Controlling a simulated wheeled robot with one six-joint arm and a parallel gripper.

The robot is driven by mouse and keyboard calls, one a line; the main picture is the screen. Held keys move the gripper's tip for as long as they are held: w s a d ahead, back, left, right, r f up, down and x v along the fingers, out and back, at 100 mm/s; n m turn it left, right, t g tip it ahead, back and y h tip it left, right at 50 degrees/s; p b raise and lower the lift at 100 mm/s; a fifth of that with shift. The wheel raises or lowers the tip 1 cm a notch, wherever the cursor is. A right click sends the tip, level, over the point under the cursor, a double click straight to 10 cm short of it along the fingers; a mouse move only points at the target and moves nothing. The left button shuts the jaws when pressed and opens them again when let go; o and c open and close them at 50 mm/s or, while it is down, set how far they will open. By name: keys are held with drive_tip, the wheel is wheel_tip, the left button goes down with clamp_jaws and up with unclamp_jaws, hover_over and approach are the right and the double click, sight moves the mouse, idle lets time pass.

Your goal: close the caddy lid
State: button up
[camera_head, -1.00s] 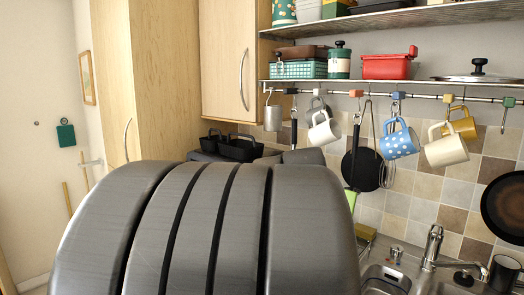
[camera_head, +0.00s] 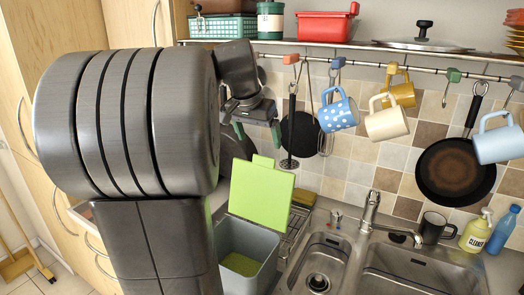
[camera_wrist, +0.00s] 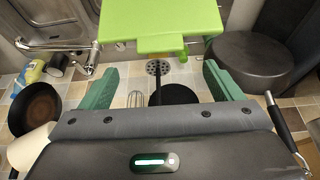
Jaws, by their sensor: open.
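The caddy is a grey bin (camera_head: 247,252) on the counter left of the sink. Its bright green lid (camera_head: 262,192) stands open, raised and leaning at the back of the bin, with a small tab on its top edge. Some green shows inside the bin. My gripper (camera_head: 257,133) is open and empty, above and behind the lid's top edge, apart from it. In the wrist view my gripper's green fingers (camera_wrist: 160,72) are spread, and the lid (camera_wrist: 160,22) with its tab lies beyond them at the top. The bin is mostly hidden there.
The steel sink and tap (camera_head: 370,212) lie right of the caddy. Mugs (camera_head: 387,123), a black pan (camera_head: 455,170) and utensils hang from the rail behind. A black mug (camera_head: 436,228) and bottles (camera_head: 476,230) stand at the right. A dark pot (camera_wrist: 252,62) shows in the wrist view.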

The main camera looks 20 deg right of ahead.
sight(263, 162)
drive_tip(key=x, duration=0.6)
drive_tip(key=shift+w+d+f+p, duration=0.1)
drive_tip(key=shift+d+f+p, duration=0.05)
drive_tip(key=shift+f+p, duration=0.25)
drive_tip(key=shift+r, duration=0.1)
drive_tip(key=c, duration=1.4)
